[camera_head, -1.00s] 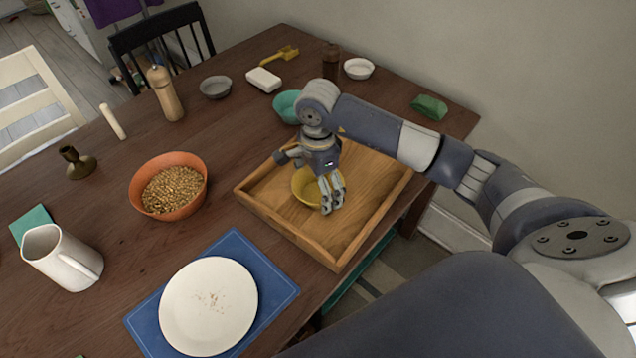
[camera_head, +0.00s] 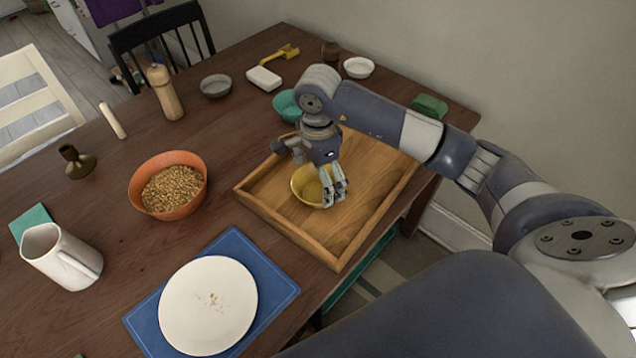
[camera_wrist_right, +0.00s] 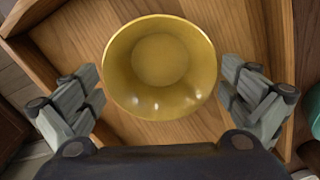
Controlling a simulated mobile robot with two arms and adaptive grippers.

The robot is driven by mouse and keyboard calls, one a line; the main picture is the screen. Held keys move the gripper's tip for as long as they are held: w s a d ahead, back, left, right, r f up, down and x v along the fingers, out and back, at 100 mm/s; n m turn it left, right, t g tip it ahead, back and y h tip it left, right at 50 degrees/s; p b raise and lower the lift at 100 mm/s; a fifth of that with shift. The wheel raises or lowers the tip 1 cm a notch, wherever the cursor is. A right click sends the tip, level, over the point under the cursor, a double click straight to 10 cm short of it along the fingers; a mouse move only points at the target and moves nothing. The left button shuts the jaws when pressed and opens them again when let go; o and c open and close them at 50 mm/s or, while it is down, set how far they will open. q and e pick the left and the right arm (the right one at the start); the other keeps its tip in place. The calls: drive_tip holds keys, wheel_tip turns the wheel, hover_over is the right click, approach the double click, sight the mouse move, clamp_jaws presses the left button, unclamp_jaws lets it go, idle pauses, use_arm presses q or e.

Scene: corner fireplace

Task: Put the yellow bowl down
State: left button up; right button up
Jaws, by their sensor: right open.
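The yellow bowl (camera_head: 309,187) sits upright inside the wooden tray (camera_head: 292,234), towards its left part. My right gripper (camera_head: 334,188) is above the tray at the bowl's right side and partly covers the bowl in the head view. In the right wrist view the bowl (camera_wrist_right: 160,68) is whole and empty. The right gripper's fingers (camera_wrist_right: 161,100) are spread on both sides of it, with a gap between each finger and the rim. My left gripper is not in view.
A teal bowl (camera_head: 286,106) stands just behind the tray. An orange bowl of grain (camera_head: 180,207) stands to its left. A white plate (camera_head: 209,305) on a blue mat (camera_head: 274,279) lies in front. The tray's right part (camera_head: 388,167) is bare.

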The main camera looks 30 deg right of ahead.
sight(318, 193)
wheel_tip(318, 193, up, 10)
drive_tip(key=shift+f+b, duration=0.15)
drive_tip(key=shift+b, duration=0.25)
